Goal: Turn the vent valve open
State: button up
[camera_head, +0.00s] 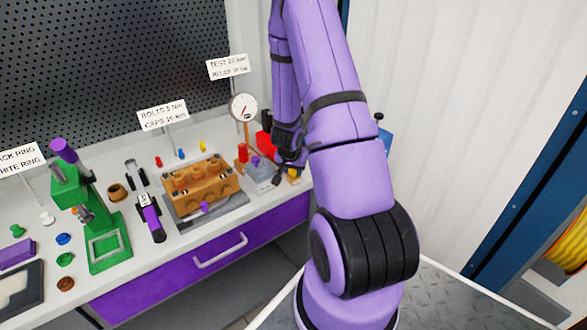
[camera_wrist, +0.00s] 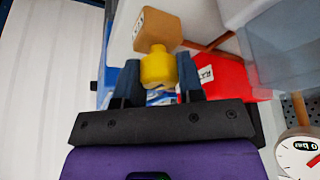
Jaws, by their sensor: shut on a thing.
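The vent valve shows in the wrist view as a yellow knob (camera_wrist: 159,68) on a brass-coloured block (camera_wrist: 157,29). In the head view only a small yellow-brown part of it (camera_head: 294,174) shows at the right end of the bench. My gripper (camera_wrist: 158,75) has one dark finger on each side of the yellow knob and is shut on it. In the head view my gripper (camera_head: 284,170) is small and dark, beside the valve, and its contact is too small to make out there.
A pressure gauge (camera_head: 243,107) stands left of my gripper; its dial also shows in the wrist view (camera_wrist: 300,156). A red block (camera_wrist: 222,76) sits close to the valve. A brass pump block (camera_head: 200,180) and a green press (camera_head: 104,235) stand further left. A white wall (camera_head: 440,120) is at right.

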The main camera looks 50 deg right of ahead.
jog(key=shift+n+t, duration=0.3)
jog(key=shift+n, duration=0.5)
jog(key=o, duration=0.9)
jog(key=shift+r, duration=0.1)
jog(key=v, duration=1)
jog(key=shift+s+r, duration=0.1)
jog(key=shift+r, duration=0.2)
